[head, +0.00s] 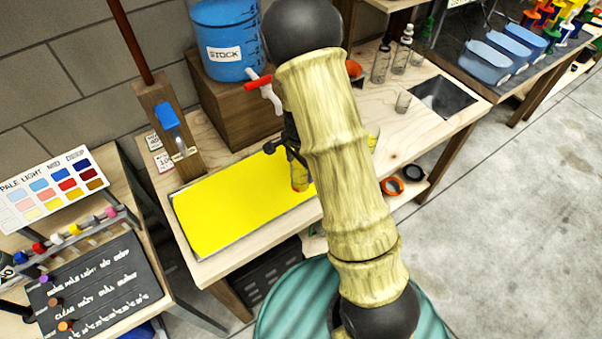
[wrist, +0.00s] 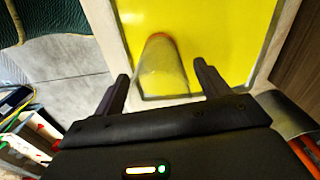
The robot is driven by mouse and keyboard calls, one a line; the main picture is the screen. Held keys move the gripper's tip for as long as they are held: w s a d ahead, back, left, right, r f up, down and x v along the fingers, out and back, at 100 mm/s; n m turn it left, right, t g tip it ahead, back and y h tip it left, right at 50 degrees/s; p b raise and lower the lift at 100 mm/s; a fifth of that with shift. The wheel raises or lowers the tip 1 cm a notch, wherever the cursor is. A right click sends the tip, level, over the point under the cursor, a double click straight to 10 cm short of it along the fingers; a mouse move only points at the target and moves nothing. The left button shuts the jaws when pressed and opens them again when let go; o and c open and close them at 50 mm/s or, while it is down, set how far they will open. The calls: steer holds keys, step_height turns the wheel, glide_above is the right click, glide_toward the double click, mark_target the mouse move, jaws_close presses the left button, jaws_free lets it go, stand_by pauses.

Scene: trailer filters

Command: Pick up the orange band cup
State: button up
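A clear cup with an orange band (wrist: 163,70) shows in the wrist view over the yellow surface, between and just ahead of my fingertips. My gripper (wrist: 161,80) is open, with a gap on each side of the cup and no clear contact. In the head view, the orange band cup (head: 299,181) shows as a small orange-tinted piece at the right part of the yellow panel (head: 230,215). My gripper (head: 290,150) is just above it there, partly hidden by my arm.
The blue STOCK container (head: 225,45) stands on a wooden block (head: 235,115) behind the panel. Several clear vessels (head: 382,62) stand at the back right, near a dark sink (head: 443,98). An orange ring (head: 391,186) and a black ring (head: 412,173) lie on a lower shelf.

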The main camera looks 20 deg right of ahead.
steer(key=c, duration=1)
steer(key=shift+o, duration=0.2)
steer(key=shift+r, duration=0.2)
step_height(320, 180, up, 18)
steer(key=shift+f, duration=0.2)
stand_by(0.5)
stand_by(0.9)
